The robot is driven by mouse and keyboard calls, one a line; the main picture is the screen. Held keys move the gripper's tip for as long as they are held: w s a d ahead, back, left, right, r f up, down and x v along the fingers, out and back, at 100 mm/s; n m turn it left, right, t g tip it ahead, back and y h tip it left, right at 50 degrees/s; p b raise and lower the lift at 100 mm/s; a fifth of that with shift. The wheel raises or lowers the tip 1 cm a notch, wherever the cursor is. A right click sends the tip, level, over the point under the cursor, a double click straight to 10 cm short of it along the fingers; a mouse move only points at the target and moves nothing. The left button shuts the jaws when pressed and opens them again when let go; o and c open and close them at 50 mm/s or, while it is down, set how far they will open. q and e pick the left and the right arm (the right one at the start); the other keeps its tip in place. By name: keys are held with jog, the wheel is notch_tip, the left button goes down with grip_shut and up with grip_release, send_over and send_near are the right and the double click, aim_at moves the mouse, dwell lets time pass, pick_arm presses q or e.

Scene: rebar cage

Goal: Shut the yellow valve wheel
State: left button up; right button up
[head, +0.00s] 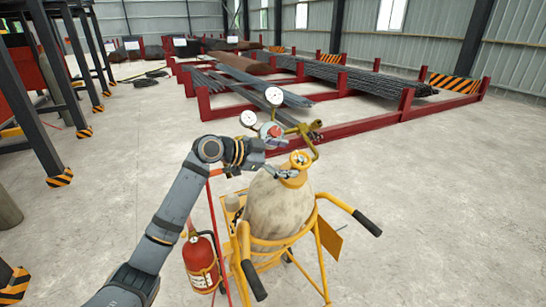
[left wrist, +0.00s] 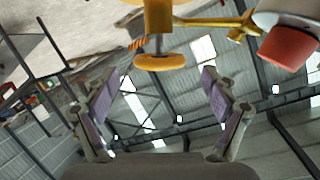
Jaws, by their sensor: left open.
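The yellow valve wheel (head: 300,158) sits at the top of a pale gas cylinder (head: 276,205) that stands in a yellow cart. In the left wrist view the wheel (left wrist: 159,62) shows edge-on below its yellow stem, above the gap between the fingertips. My left gripper (head: 280,159) is open and empty at the cylinder's top, just left of the wheel. In the left wrist view its two fingers (left wrist: 157,95) are spread wide, with nothing between them. I cannot tell whether either finger touches the wheel. My right gripper is not in view.
A brass regulator with two white gauges (head: 273,96) and a red knob (head: 275,131) stands close above the gripper. A red fire extinguisher (head: 201,262) hangs at the cart's left. Black-gripped cart handles (head: 367,223) stick out. Red racks with rebar (head: 370,80) stand behind.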

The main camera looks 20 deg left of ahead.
pick_arm(q)
jog(key=v, duration=0.7)
jog(key=shift+s, duration=0.1)
